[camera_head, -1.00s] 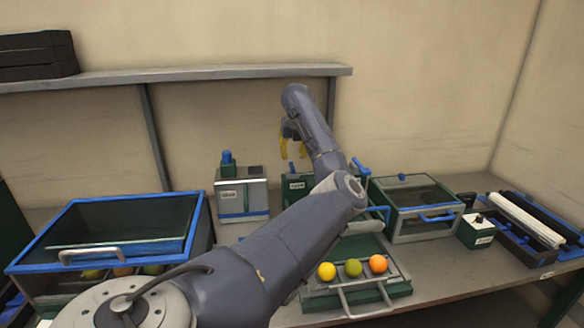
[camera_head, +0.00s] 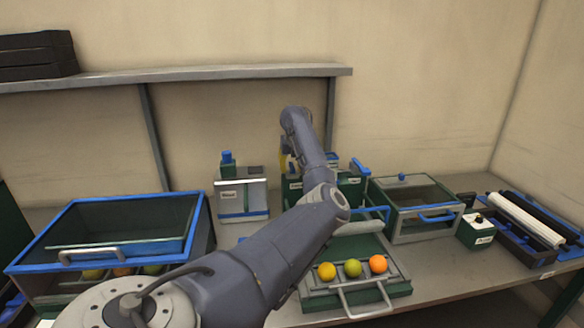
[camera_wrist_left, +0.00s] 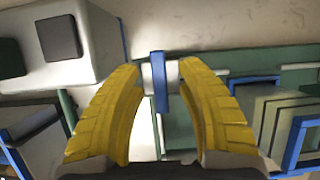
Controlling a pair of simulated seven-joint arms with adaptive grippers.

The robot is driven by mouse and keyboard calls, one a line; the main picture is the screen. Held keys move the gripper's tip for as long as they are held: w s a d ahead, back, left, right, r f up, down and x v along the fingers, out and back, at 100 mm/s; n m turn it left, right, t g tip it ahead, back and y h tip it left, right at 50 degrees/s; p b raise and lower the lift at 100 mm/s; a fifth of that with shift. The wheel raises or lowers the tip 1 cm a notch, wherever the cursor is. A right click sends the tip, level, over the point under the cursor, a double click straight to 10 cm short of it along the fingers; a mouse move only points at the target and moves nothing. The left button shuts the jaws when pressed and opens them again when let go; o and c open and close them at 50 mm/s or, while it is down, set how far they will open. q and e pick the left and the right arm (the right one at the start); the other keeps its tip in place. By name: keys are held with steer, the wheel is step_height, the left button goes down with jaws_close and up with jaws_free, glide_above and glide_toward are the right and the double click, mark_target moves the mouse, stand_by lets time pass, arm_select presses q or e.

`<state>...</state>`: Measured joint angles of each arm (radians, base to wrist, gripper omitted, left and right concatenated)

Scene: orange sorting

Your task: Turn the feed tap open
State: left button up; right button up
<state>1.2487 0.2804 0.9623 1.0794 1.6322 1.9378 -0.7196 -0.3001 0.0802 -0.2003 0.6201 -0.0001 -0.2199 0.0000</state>
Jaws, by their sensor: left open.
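A blue lever (camera_wrist_left: 160,88) on a short pale fitting shows in the left wrist view and looks like the feed tap's handle. It stands upright in the picture, between the yellow fingertips of my left gripper (camera_wrist_left: 160,68). The gripper is open, with a gap visible on both sides of the lever; I cannot tell its depth to the lever. In the head view my left gripper (camera_head: 283,160) is mostly hidden behind my arm, in front of the green unit (camera_head: 352,190) at the back of the bench. My right gripper is not in view.
A white-grey box with a blue knob (camera_head: 243,196) stands left of the green unit. A glass-topped case (camera_head: 415,235) stands to its right. In front, a tray (camera_head: 322,290) holds a yellow, a green and an orange fruit. A shelf (camera_head: 200,74) runs above.

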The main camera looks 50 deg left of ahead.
arm_select(q)
jaws_close()
steer(key=shift+n, duration=0.3)
steer(key=n+g, duration=0.1)
steer(key=n, duration=0.3)
steer(key=shift+r+n+g+y, duration=0.1)
steer(key=shift+n+g+y, duration=0.3)
steer(key=n+g, duration=0.1)
steer(key=n, duration=0.2)
steer(key=n+g, duration=0.1)
steer(key=n, duration=0.2)
steer(key=shift+h, duration=0.3)
steer(key=shift+n+g, duration=0.3)
jaws_free()
